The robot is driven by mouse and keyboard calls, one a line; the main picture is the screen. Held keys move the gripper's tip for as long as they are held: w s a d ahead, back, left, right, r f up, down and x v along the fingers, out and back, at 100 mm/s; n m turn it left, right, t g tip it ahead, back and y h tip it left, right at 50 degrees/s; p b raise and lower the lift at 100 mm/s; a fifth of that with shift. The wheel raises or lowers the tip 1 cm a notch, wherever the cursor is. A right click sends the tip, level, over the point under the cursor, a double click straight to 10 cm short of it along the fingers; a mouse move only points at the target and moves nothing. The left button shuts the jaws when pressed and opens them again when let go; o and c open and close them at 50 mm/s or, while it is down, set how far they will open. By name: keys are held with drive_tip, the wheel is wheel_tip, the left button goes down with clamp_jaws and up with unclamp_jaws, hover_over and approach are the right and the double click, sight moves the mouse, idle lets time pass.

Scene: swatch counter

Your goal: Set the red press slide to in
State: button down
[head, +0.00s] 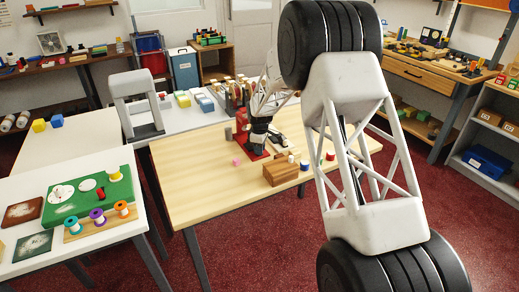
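A red piece (245,146) with a flat base sits on the light wooden table, near its middle; it may be the red press slide. I cannot make out its slide position or any in/out marking. My gripper (262,142), black and small in this view, is just above or beside the red piece. Whether they touch cannot be told. The fingertips are too small and partly hidden, so I cannot see whether the gripper is open or shut. My white lattice arm link fills the right foreground and hides part of the table.
On the wooden table (200,190) are a brown wooden block (281,173), a grey cylinder (228,134), a small pink piece (236,162) and small coloured pieces. A grey-white press-like frame (133,84) stands behind left. A white table at left holds a green board (118,190) and thread spools.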

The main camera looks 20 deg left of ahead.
drive_tip(key=shift+w+a, duration=1.45)
drive_tip(key=shift+w, duration=0.05)
drive_tip(key=c, duration=1.3)
unclamp_jaws()
drive_tip(key=shift+r, duration=0.15)
drive_tip(key=shift+r, duration=3.75)
